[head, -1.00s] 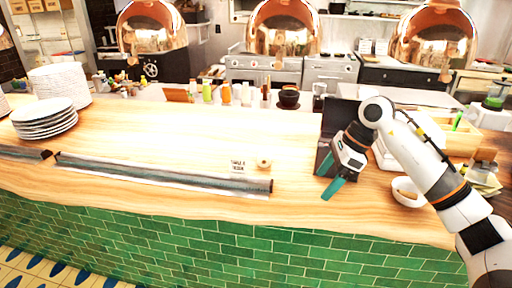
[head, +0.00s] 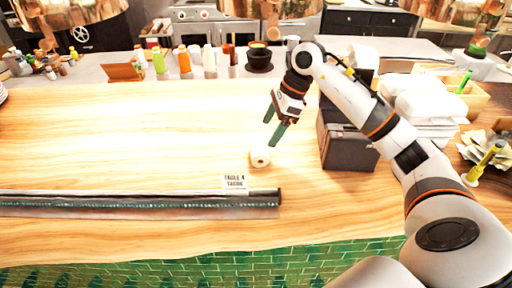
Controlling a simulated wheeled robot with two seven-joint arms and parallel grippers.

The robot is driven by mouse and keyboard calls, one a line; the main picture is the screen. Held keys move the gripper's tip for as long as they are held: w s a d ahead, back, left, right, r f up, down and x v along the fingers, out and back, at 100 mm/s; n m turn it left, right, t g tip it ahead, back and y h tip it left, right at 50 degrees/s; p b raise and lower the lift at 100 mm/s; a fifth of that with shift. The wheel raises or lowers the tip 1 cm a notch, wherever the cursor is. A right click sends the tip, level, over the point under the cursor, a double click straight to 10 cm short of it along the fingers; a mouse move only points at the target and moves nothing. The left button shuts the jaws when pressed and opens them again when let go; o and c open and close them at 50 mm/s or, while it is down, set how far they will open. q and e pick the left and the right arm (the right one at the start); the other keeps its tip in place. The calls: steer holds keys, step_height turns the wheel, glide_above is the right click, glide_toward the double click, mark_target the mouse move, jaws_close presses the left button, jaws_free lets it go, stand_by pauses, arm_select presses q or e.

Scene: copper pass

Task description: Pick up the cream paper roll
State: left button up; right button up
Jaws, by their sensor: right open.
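The cream paper roll (head: 260,159) is a small pale cylinder with a dark hole in its end, lying on the wooden counter (head: 120,135). My right gripper (head: 274,134) is above and slightly right of the roll, its two green fingers spread and pointing down toward it. Nothing is between the fingers. I cannot tell exactly how high the fingertips are over the roll. My left gripper is not in view.
A "Table 4" card (head: 235,182) stands just left of and in front of the roll, by a long dark rail (head: 140,204). A dark box-like device (head: 346,146) stands close right. Bottles (head: 184,62) and a dark bowl (head: 259,57) line the back.

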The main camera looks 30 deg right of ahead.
mark_target(260, 147)
steer(key=shift+p+x, duration=0.35)
steer(key=shift+x, duration=0.85)
steer(key=shift+w+a+f, duration=0.1)
steer(key=shift+w+f, duration=0.05)
steer(key=shift+f, duration=0.15)
steer(key=shift+p+x, duration=0.75)
steer(key=p+x, duration=0.1)
steer(key=x, duration=0.1)
steer(key=shift+a+f, duration=0.2)
steer(key=shift+f, duration=0.1)
steer(key=shift+w+a+f, duration=0.1)
steer(key=shift+f, duration=0.5)
steer(key=c, duration=1.1)
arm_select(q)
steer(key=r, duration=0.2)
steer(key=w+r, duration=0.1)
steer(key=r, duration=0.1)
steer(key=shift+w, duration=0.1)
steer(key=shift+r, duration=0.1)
arm_select(e)
steer(key=shift+r, duration=0.15)
